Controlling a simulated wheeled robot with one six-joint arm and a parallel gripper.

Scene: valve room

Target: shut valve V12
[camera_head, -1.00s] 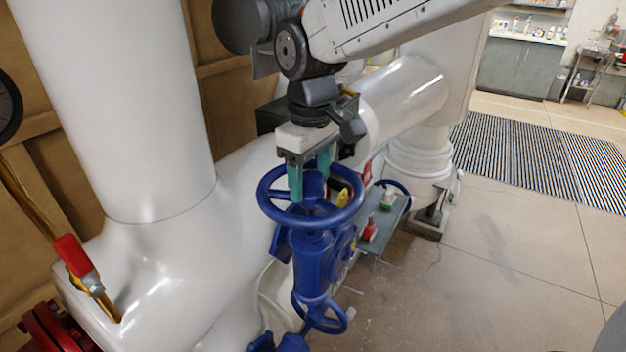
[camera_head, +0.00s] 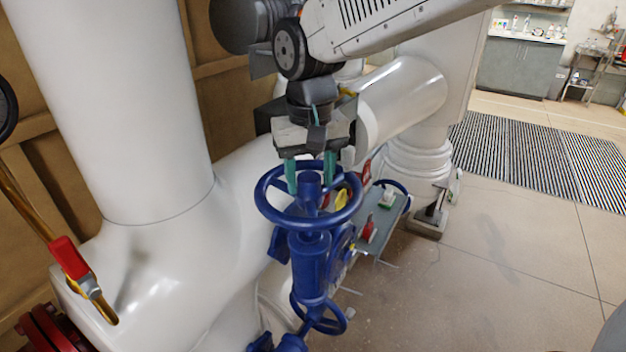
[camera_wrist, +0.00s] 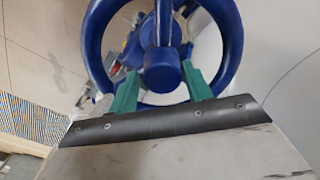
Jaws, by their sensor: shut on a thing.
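A blue valve handwheel (camera_head: 268,207) sits on top of a blue valve body (camera_head: 308,260) in the head view. No readable V12 label shows. My gripper (camera_head: 310,187) points down from above, with its two green fingers inside the rim, one on each side of the raised hub. It is shut on the handwheel at the hub; the exact contact is hard to see. In the wrist view the handwheel (camera_wrist: 233,45) fills the top middle, and the fingers of my gripper (camera_wrist: 161,69) straddle the round hub.
Thick white pipes (camera_head: 110,110) stand left and behind the valve. A smaller blue handwheel (camera_head: 330,322) is below. A grey shelf (camera_head: 388,222) with red and green items is just right. A red-handled lever (camera_head: 70,257) is at left. Open floor (camera_head: 500,260) lies right.

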